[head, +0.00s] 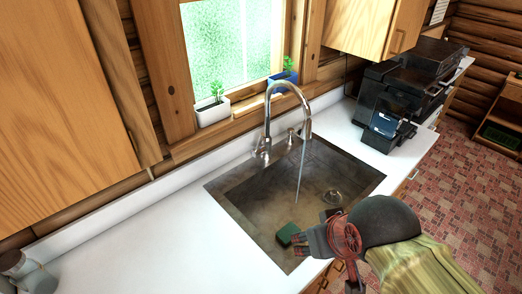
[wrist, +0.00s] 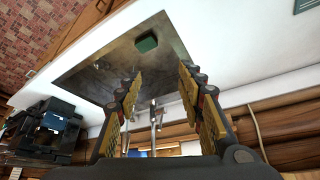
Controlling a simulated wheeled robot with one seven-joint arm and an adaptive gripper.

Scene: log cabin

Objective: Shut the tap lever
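The chrome tap (head: 268,125) stands at the back edge of the sink, its neck arched over the basin. A thin stream of water (head: 300,172) runs from its spout. A small lever-like part (head: 257,153) shows at the tap's base, but its exact position is hard to tell. The tap also shows between my fingers in the wrist view (wrist: 154,117), farther off. My gripper (head: 302,245) is over the front edge of the sink, apart from the tap. In the wrist view its two fingers (wrist: 160,82) stand apart with nothing between them.
The dark metal sink (head: 235,203) holds a green sponge (head: 288,234), close to my gripper. A small upright fitting (head: 291,136) stands beside the tap. Potted plants (head: 212,110) sit on the sill. A black coffee machine (head: 385,115) stands right.

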